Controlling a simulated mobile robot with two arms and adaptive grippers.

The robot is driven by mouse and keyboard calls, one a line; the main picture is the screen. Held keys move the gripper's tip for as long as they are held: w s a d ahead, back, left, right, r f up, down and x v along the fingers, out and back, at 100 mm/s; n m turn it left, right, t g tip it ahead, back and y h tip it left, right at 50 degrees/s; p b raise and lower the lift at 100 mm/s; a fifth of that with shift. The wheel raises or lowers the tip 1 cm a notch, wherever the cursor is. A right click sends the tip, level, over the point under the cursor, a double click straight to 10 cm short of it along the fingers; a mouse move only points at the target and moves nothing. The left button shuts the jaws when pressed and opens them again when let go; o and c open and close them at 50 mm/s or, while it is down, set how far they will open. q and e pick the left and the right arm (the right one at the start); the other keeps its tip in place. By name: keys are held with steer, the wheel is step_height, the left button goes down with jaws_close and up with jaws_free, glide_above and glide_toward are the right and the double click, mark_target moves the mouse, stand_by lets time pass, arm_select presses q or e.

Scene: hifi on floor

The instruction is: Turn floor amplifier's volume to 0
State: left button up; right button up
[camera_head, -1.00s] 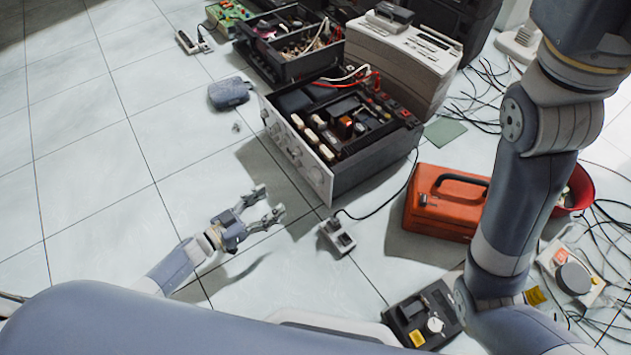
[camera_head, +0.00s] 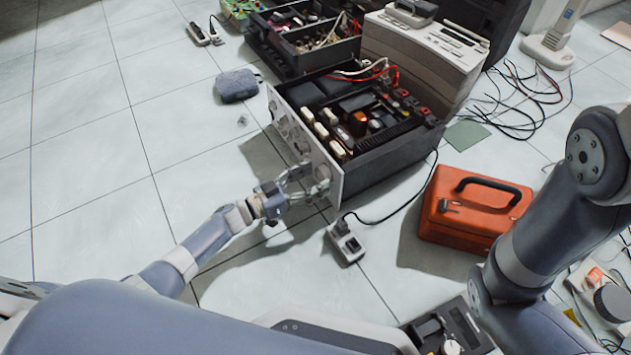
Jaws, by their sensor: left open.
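The floor amplifier (camera_head: 385,160) is a dark box with its top off, its inner parts showing, and a silver front panel (camera_head: 295,137) with knobs facing left. My left gripper (camera_head: 312,181) is open at the lower right end of that panel. Its fingers overlap a round knob (camera_head: 322,172) there, one finger above and one below. I cannot tell whether they touch it. The knob's pointer is too small to read. My right arm comes in from the right, and its gripper is not in view.
A white power strip (camera_head: 345,242) lies on the floor just right of my left gripper, its black cable running behind the amplifier. An orange toolbox (camera_head: 470,215) stands to the right. A grey pouch (camera_head: 238,86) lies left of the amplifier. Tiled floor at left is clear.

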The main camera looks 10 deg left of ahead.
arm_select(q)
steer(key=shift+w+d, duration=0.4)
steer(key=shift+w, duration=0.05)
steer(key=c, duration=1.1)
steer(key=shift+o, duration=0.2)
